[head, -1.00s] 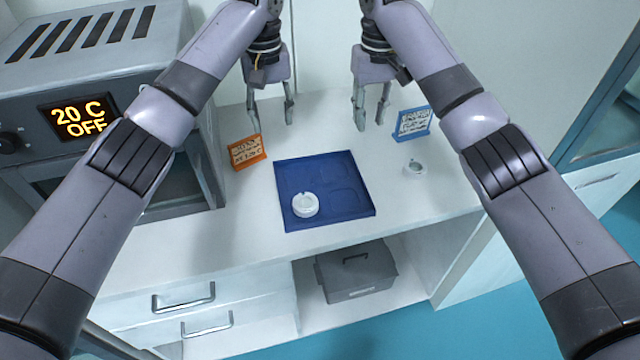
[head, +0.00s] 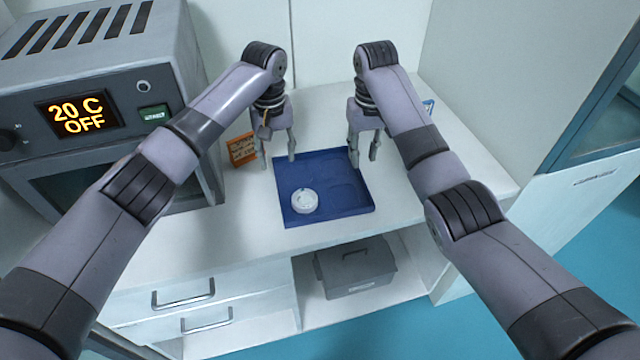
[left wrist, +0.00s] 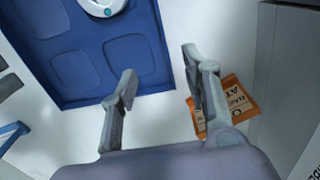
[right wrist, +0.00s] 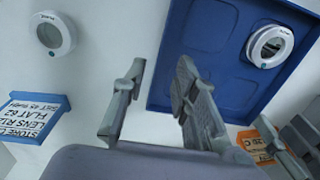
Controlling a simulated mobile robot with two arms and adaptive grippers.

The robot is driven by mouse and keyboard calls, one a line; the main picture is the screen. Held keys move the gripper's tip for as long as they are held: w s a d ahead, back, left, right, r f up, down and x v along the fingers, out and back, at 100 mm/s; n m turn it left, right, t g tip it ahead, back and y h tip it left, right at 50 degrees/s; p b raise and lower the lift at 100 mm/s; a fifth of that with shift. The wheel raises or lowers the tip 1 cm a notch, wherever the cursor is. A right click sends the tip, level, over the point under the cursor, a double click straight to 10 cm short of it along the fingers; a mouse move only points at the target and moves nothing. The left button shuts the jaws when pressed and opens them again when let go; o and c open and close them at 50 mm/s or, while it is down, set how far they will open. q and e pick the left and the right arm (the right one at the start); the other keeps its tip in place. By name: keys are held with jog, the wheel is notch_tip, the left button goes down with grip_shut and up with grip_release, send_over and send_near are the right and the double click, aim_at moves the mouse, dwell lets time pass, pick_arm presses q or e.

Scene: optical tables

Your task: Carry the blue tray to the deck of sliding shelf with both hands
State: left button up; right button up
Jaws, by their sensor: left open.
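The blue tray (head: 345,203) lies flat on the white counter, with a round white piece (head: 304,201) in its near left part. My left gripper (head: 278,150) is open and empty at the tray's far left corner. In the left wrist view the gripper (left wrist: 160,70) has the edge of the tray (left wrist: 72,42) between its fingertips in the picture. My right gripper (head: 364,156) is open and empty at the far right corner. In the right wrist view the gripper (right wrist: 160,68) also spans a tray edge (right wrist: 200,55). Neither visibly touches the tray. I cannot make out the sliding shelf.
An oven-like device (head: 90,110) stands at the left, with an orange sign (head: 242,151) beside it. A blue sign (right wrist: 34,115) and another round white piece (right wrist: 52,34) are right of the tray. A grey box (head: 356,270) sits under the counter.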

aim_at(360, 173)
pick_arm(q)
notch_tip(360, 173, down, 6)
jog(key=shift+r, duration=0.15)
pick_arm(e)
notch_tip(360, 173, down, 6)
jog(key=shift+r, duration=0.2)
pick_arm(q)
jog(key=shift+c, duration=0.5)
pick_arm(e)
jog(key=shift+c, duration=0.6)
pick_arm(q)
jog(key=c, duration=0.5)
pick_arm(e)
grip_shut()
pick_arm(q)
jog(key=shift+s+r, duration=0.1)
grip_shut()
jog(key=shift+d, duration=0.1)
pick_arm(e)
jog(key=shift+a, duration=0.1)
